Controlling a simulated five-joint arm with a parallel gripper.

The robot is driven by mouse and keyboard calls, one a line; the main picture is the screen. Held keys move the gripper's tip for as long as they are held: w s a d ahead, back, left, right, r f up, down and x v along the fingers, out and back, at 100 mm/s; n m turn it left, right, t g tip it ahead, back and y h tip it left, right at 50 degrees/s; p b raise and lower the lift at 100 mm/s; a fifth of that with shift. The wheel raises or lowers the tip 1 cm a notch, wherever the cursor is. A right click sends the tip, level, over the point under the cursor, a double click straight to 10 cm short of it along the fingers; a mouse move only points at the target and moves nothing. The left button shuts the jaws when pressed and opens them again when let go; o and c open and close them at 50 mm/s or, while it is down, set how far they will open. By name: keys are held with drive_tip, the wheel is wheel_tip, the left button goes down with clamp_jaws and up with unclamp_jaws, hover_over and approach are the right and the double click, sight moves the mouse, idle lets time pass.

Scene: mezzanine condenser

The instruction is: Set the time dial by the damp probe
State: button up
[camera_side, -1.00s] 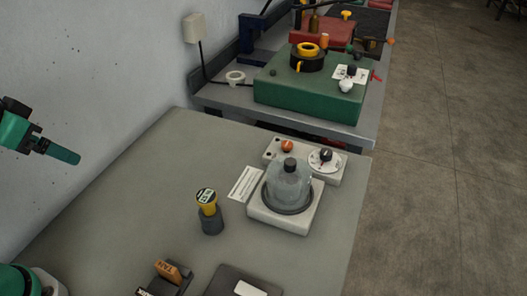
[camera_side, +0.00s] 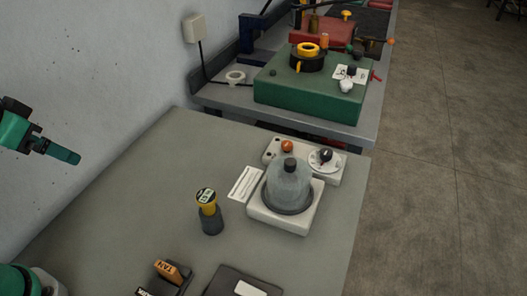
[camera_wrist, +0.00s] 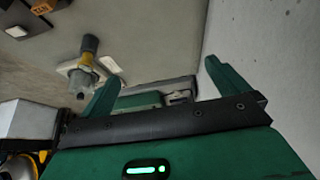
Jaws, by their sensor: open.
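The time dial (camera_side: 325,159) is a white disc with a black knob on a white unit at the back right of the grey bench. The damp probe (camera_side: 207,202) has a yellow body and a round labelled top. It stands upright in a dark holder (camera_side: 211,222), left of the clouded jar. It also seems to show in the wrist view (camera_wrist: 87,56). My gripper (camera_side: 68,156) is raised at the left by the wall, far from both. In the wrist view my gripper (camera_wrist: 161,78) has its green fingers apart, with nothing between them.
The clouded jar (camera_side: 288,186) with a black cap sits on a white base before the dial unit. An orange knob (camera_side: 287,146) and a white card (camera_side: 245,184) are near. Labelled blocks (camera_side: 172,272) and a dark tray (camera_side: 222,281) lie in front. A second bench stands behind.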

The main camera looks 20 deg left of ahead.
drive_tip(key=shift+r, duration=0.1)
drive_tip(key=c, duration=0.6)
drive_tip(key=shift+w+d+r, duration=0.1)
drive_tip(key=shift+w+r, duration=0.05)
drive_tip(key=shift+w, duration=0.1)
drive_tip(key=c, duration=0.4)
drive_tip(key=shift+w+r, duration=0.2)
drive_tip(key=shift+w, duration=0.15)
drive_tip(key=shift+c, duration=0.3)
drive_tip(key=w+d+r+m, duration=0.1)
drive_tip(key=w+d+r, duration=0.1)
drive_tip(key=w+d, duration=0.45)
drive_tip(key=w+d+r+m+h, duration=0.1)
drive_tip(key=w+d, duration=0.2)
drive_tip(key=w, duration=0.6)
drive_tip(key=w+d+r+m, duration=0.1)
drive_tip(key=w+d+r, duration=0.1)
drive_tip(key=w+d, duration=0.45)
drive_tip(key=w+d+f+m+g+h, duration=0.1)
drive_tip(key=w+d+f, duration=0.2)
drive_tip(key=w+d, duration=0.25)
drive_tip(key=w+d+f+m, duration=0.1)
drive_tip(key=w+d+f, duration=0.2)
drive_tip(key=w+d, duration=0.25)
drive_tip(key=w+d+f+m, duration=0.1)
drive_tip(key=w+d+f, duration=0.2)
drive_tip(key=d+f, duration=0.9)
drive_tip(key=shift+d+f+m+g+h, duration=0.3)
drive_tip(key=shift+d+m+g, duration=0.1)
drive_tip(key=shift+d, duration=0.25)
